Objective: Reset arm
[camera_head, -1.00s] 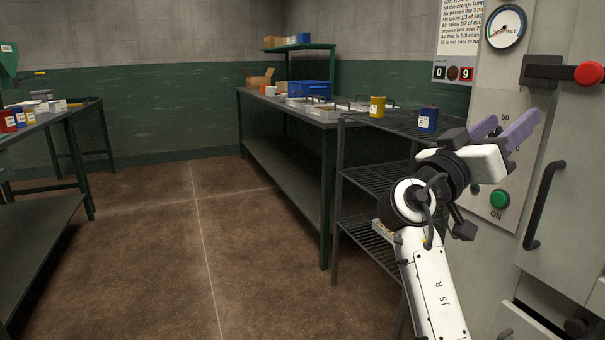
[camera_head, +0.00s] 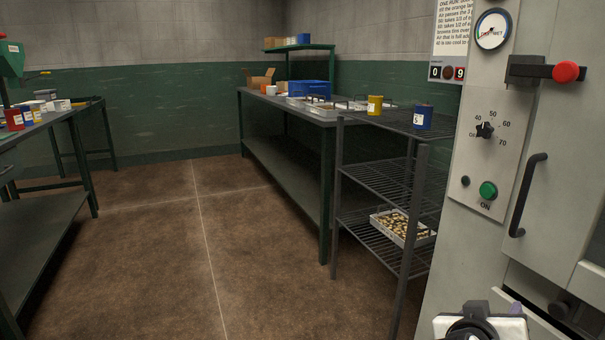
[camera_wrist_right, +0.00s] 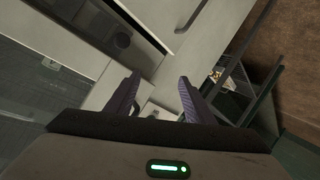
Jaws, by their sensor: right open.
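My right arm shows only at the bottom right edge of the head view, where part of its white and black wrist and a bit of purple finger are in frame. In the right wrist view, my right gripper (camera_wrist_right: 158,98) has its two purple fingers apart with nothing between them. The fingers point toward the pale machine front, and I see no contact. My left gripper is not in view.
The grey machine (camera_head: 470,165) with a dial knob (camera_head: 485,130), green button (camera_head: 488,190) and red-tipped lever (camera_head: 565,71) stands at right. A wire rack (camera_head: 380,185) holds yellow and blue cans and a tray (camera_head: 403,228). The floor (camera_head: 150,260) is clear.

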